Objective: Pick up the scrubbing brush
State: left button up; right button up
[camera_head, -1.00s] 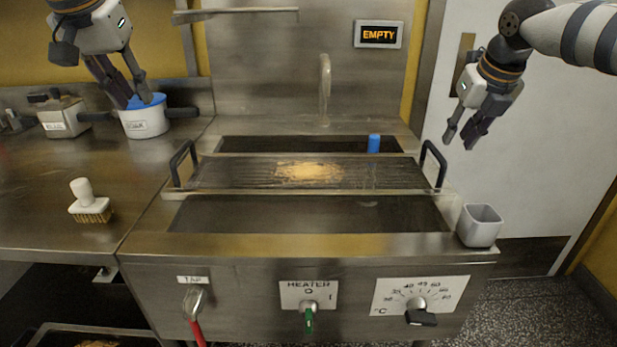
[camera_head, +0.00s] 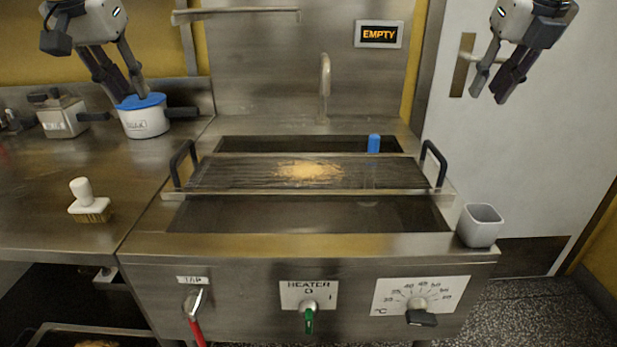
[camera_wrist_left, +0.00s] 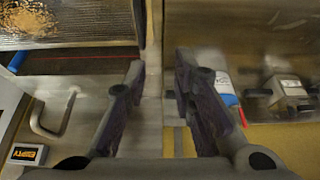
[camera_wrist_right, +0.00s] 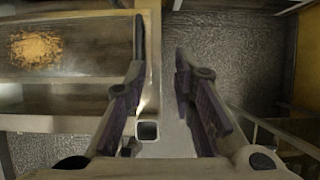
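The scrubbing brush (camera_head: 88,201) stands on the steel counter at the left, with a white knob handle up and tan bristles down. My left gripper (camera_head: 132,98) is open and empty, above the back of the counter, in front of the blue-lidded pot in the head view. In the left wrist view its fingers (camera_wrist_left: 160,85) are spread with nothing between them. My right gripper (camera_head: 487,98) is open and empty, high at the right before the door. Its spread fingers also show in the right wrist view (camera_wrist_right: 160,75). The brush does not show clearly in either wrist view.
A sink (camera_head: 310,244) holds a mesh tray (camera_head: 225,175) with black handles and a tan patch. A white pot (camera_head: 145,122) and a metal container (camera_head: 62,118) stand at the back left. A grey cup (camera_head: 480,226) sits at the sink's right corner. The counter around the brush is clear.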

aim_at(87, 210)
jog(key=k, duration=1)
